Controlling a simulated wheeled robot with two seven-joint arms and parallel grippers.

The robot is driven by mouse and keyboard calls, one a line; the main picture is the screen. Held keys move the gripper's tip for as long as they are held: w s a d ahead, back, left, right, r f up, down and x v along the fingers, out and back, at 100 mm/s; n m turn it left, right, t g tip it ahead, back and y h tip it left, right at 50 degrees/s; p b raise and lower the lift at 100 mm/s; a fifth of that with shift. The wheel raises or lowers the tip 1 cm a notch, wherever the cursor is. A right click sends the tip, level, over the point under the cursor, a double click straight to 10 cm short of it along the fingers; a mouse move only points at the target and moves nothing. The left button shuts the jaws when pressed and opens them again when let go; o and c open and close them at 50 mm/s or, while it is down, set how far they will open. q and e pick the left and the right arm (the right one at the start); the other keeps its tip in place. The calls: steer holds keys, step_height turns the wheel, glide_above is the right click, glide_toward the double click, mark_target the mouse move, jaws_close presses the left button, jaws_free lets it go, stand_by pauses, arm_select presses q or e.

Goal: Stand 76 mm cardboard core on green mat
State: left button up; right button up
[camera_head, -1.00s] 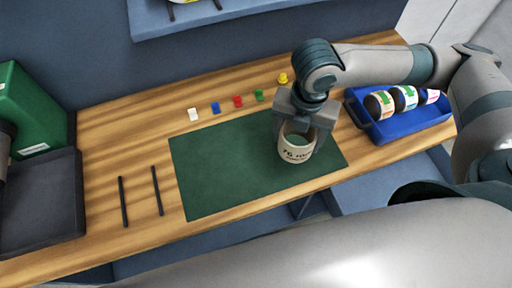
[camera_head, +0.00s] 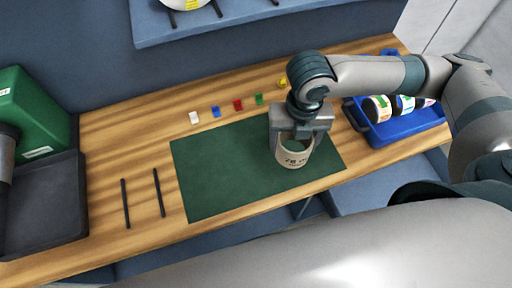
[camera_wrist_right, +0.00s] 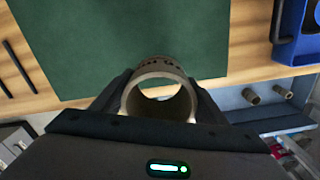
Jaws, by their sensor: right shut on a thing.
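The cardboard core (camera_head: 293,156) is a short tan ring with dark "76" print on its side. It is upright over the right part of the green mat (camera_head: 220,170). My right gripper (camera_head: 298,138) comes from above and is shut on the core, a finger on each side. In the right wrist view the core (camera_wrist_right: 160,74) shows end-on between the fingers, with the mat (camera_wrist_right: 110,40) beyond it. I cannot tell whether its lower rim touches the mat. My left gripper is not clearly in view.
A blue tray (camera_head: 408,132) with several label rolls stands right of the mat. Small colored blocks (camera_head: 238,104) line the mat's far side. Two black rods (camera_head: 158,192) lie to the left, near a dark tray (camera_head: 50,205) and a green box (camera_head: 35,115).

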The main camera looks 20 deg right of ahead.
steer(key=p, duration=0.3)
glide_above(256, 153)
steer(key=f, duration=0.5)
steer(key=shift+s+d+f, duration=0.1)
steer(key=shift+s+f, duration=0.15)
steer(key=shift+f, duration=0.05)
steer(key=shift+w+a+f, duration=0.2)
steer(key=shift+w+f, duration=0.05)
steer(key=shift+f, duration=0.05)
steer(key=shift+f, duration=0.1)
steer(key=shift+f+p, duration=0.25)
steer(key=shift+p, duration=0.15)
step_height(256, 153, down, 3)
steer(key=shift+r+p, duration=0.1)
steer(key=shift+p, duration=0.55)
steer(key=shift+f, duration=0.25)
steer(key=shift+f, duration=0.1)
